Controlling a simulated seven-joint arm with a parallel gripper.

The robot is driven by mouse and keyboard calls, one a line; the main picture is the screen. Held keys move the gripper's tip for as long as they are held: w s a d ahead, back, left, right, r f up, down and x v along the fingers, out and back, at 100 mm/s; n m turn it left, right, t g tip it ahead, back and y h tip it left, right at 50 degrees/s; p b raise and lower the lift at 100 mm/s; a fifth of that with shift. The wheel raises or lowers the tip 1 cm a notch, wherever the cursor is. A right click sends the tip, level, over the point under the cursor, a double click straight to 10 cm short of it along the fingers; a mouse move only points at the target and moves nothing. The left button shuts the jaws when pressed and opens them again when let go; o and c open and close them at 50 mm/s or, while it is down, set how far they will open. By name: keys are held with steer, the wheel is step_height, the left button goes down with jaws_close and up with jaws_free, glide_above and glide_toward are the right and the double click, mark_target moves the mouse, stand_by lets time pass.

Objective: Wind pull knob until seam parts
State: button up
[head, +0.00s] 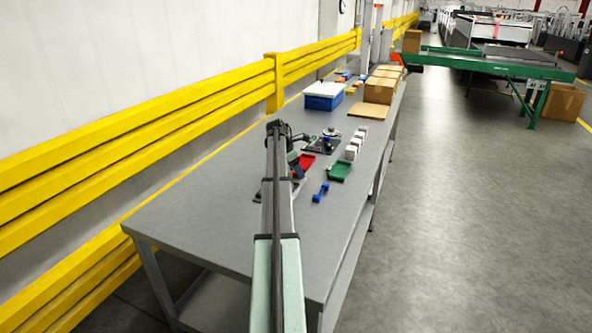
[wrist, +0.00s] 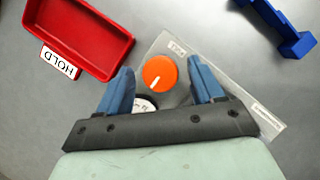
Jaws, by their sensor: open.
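An orange round knob (wrist: 160,73) with a white pointer line sits on a flat grey plate (wrist: 232,95) with small white labels in the wrist view. My gripper (wrist: 160,66) is open, its two blue fingers on the left and right of the knob with gaps; I cannot tell how far down they reach. A white round dial (wrist: 145,103) with dark marks is partly hidden behind the left finger and gripper body. No seam can be made out. In the head view my gripper (head: 294,163) is small over the bench, and my arm hides the knob.
A red tray (wrist: 80,35) labelled HOLD lies left of the plate, and a blue part (wrist: 281,28) lies upper right. On the bench (head: 200,215) are a green tray (head: 340,172), white blocks (head: 352,148), a blue box (head: 323,97) and cartons (head: 380,90). The near bench is clear.

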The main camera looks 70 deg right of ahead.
steer(key=c, duration=1.1)
steer(key=shift+o, duration=0.2)
steer(key=shift+m, duration=0.3)
steer(key=m+y, duration=0.1)
steer(key=m, duration=0.1)
steer(key=shift+w+d+m+g, duration=0.1)
steer(key=shift+d+m+g, duration=0.05)
steer(key=shift+m+g, duration=0.2)
steer(key=m, duration=0.2)
steer(key=m+y, duration=0.1)
steer(key=m, duration=0.1)
steer(key=shift+d+g+y, duration=0.1)
steer(key=shift+g+y, duration=0.15)
steer(key=shift+y, duration=0.05)
steer(key=m+y, duration=0.1)
steer(key=m, duration=0.2)
steer(key=shift+d+m+y, duration=0.1)
steer(key=shift+m+y, duration=0.6)
steer(key=shift+m, duration=1.15)
